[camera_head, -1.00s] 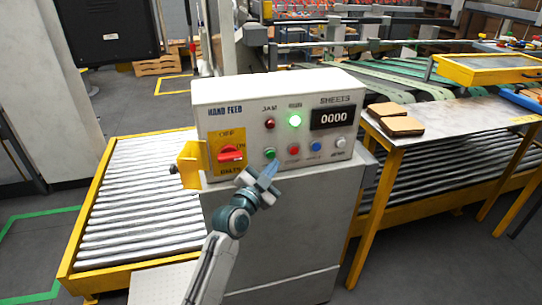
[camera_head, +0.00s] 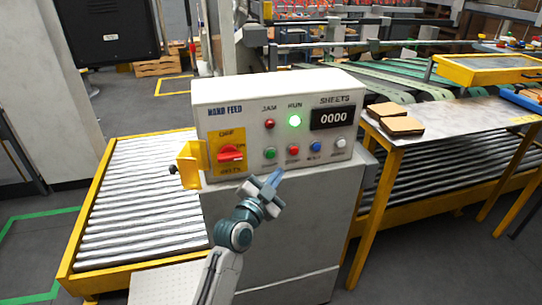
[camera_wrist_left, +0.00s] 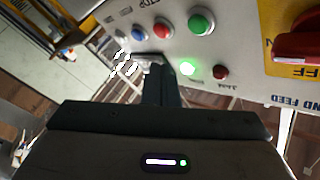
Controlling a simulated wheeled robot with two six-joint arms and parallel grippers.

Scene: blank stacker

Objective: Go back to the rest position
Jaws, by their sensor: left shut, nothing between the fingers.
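My left gripper (camera_head: 275,179) is shut and empty in the head view. It is in front of the control box (camera_head: 350,88), just below its row of buttons, and does not appear to touch them. The box has a green button (camera_head: 270,153), a red button (camera_head: 293,150), a blue button (camera_head: 315,146) and a white button. Its RUN lamp (camera_head: 295,120) is lit green and the SHEETS display (camera_head: 332,117) reads 0000. In the left wrist view the shut fingers (camera_wrist_left: 158,80) point toward the panel, with the green button (camera_wrist_left: 201,20) near. My right gripper is not in view.
A roller conveyor (camera_head: 140,215) with a yellow frame lies left of the box. A yellow bracket with a knob (camera_head: 188,166) sticks out at the box's left. A metal table (camera_head: 455,122) at the right bears brown sheet stacks (camera_head: 401,125).

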